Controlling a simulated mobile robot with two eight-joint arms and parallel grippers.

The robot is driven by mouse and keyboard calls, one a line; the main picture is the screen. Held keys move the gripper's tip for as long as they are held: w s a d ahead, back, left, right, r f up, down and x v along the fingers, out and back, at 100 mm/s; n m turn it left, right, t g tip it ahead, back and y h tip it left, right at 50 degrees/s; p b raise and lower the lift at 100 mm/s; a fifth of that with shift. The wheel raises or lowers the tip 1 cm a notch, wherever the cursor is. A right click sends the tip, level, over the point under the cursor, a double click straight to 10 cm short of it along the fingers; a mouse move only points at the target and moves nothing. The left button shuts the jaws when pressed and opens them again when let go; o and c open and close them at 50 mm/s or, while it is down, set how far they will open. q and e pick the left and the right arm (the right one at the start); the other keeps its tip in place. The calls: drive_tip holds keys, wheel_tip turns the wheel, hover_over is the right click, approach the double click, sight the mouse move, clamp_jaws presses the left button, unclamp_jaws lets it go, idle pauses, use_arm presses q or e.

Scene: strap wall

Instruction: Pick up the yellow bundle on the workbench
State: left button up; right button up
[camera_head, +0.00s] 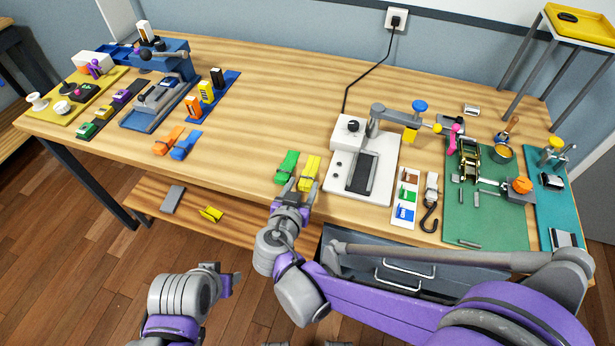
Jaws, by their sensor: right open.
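The yellow bundle (310,170) lies on the wooden workbench (255,130) near its front edge, beside a green bundle (287,164) on its left. My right gripper (296,190) is open at the front edge, just on the near side of the yellow bundle. Its fingers overlap the bundle's near end in the picture; I cannot tell whether they touch it. My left gripper (229,282) is low in front of the bench, away from the bundles, and I cannot tell its jaw state.
A white machine (340,172) stands close to the right of the yellow bundle. Orange (168,140) and blue (186,146) bundles lie further left. Another yellow bundle (211,214) is on the lower shelf (255,233). A green mat (480,228) with tools lies at right.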

sight(307, 176)
drive_tip(key=x, duration=0.5)
drive_tip(key=shift+w+d+r, duration=0.2)
drive_tip(key=shift+r, duration=0.05)
clamp_jaws()
